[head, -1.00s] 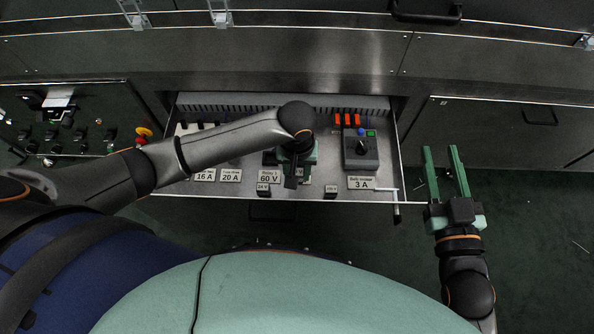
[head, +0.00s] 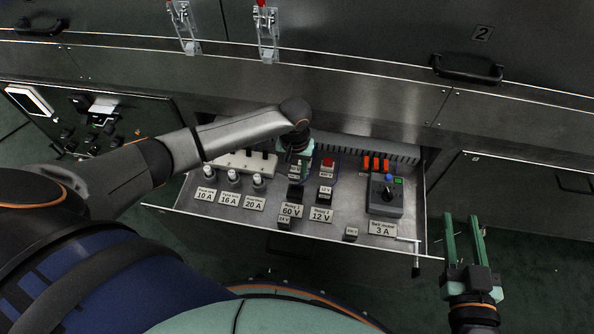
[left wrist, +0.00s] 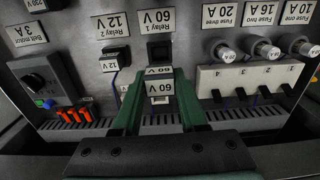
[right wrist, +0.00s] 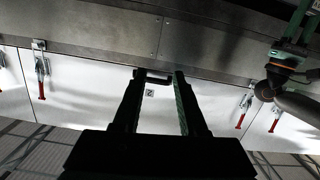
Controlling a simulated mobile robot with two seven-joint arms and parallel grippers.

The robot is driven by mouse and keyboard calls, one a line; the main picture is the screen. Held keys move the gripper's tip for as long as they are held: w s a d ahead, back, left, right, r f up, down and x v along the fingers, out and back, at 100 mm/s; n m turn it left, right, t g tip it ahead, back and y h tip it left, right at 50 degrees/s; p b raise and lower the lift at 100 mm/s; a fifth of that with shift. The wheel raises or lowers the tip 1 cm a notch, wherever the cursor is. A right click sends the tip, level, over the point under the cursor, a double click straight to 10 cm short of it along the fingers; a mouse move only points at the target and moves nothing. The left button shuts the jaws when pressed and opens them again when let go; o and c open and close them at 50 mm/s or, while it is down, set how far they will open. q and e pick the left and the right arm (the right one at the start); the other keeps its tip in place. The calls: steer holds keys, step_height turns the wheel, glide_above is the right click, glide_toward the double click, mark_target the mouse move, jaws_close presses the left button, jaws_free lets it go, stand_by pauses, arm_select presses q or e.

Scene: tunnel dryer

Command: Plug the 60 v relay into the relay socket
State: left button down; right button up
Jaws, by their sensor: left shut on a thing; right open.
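My left gripper (head: 297,150) reaches over the open drawer from the left, pointing down. In the left wrist view its green fingers (left wrist: 157,82) are shut on the 60 V relay (left wrist: 159,90), a dark block with white 60 V labels. In the head view the relay is mostly hidden by the gripper. The relay socket (left wrist: 160,50), dark and empty-looking, sits behind the plate "Relay 1 60 V" (head: 291,211); it also shows in the head view (head: 295,192). The held relay appears apart from it. My right gripper (head: 465,240) is open and empty, right of the drawer.
Beside the socket, a 12 V relay (left wrist: 112,60) stands at Relay 2. Small loose blocks (head: 284,223) lie near the front edge. A red button (head: 327,163) and orange parts (head: 375,163) are farther back.

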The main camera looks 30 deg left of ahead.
mark_target(295, 180)
steer(key=shift+f, duration=0.1)
arm_select(q)
steer(key=shift+p, duration=0.3)
steer(key=shift+f, duration=0.2)
arm_select(e)
step_height(295, 180, down, 6)
steer(key=s+m+g, duration=0.1)
steer(key=s+g, duration=0.1)
steer(key=g, duration=0.1)
arm_select(q)
steer(key=shift+f+b, duration=0.3)
steer(key=shift+f, duration=0.55)
steer(key=shift+f+b, duration=0.45)
steer(key=shift+f, duration=0.4)
steer(key=shift+f+b, duration=0.3)
steer(key=shift+f, duration=0.7)
arm_select(e)
step_height(295, 180, up, 18)
steer(key=w+n+t+y, duration=0.1)
steer(key=n+t+y, duration=0.1)
steer(key=t, duration=0.5)
steer(key=shift+w+a+f+n+y, duration=0.15)
steer(key=shift+w+a+n+y, duration=0.2)
steer(key=shift+n, duration=0.35)
